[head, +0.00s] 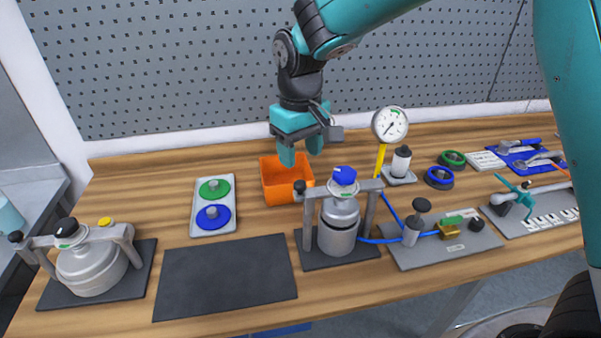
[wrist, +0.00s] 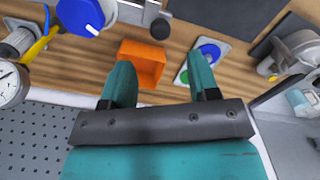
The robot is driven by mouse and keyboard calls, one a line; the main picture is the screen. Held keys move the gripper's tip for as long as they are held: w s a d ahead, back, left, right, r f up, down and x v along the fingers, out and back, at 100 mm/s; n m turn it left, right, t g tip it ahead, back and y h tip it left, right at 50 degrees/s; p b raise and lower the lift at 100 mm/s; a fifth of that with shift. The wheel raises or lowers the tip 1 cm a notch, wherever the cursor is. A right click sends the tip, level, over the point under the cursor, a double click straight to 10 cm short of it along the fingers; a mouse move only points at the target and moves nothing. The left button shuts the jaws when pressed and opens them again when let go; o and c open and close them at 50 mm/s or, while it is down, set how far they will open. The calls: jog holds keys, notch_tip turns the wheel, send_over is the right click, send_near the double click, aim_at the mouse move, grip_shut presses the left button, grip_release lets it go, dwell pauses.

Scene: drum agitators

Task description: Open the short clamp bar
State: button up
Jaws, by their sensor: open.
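Two metal vessels each have a grey clamp bar across the top. Which is called short I cannot tell. My gripper (head: 301,152) is open and empty, above and behind the orange bin.
The orange bin (head: 284,195) stands behind the middle vessel. A tray (head: 213,230) with green and blue discs lies left of it. A pressure gauge (head: 390,124) on a yellow post stands at right. A dark mat (head: 225,278) is bare.

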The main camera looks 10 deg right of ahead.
aim_at(301, 183)
notch_tip(301, 183, down, 7)
jog(key=shift+f+p, duration=0.1)
jog(key=shift+p, duration=0.6)
grip_shut()
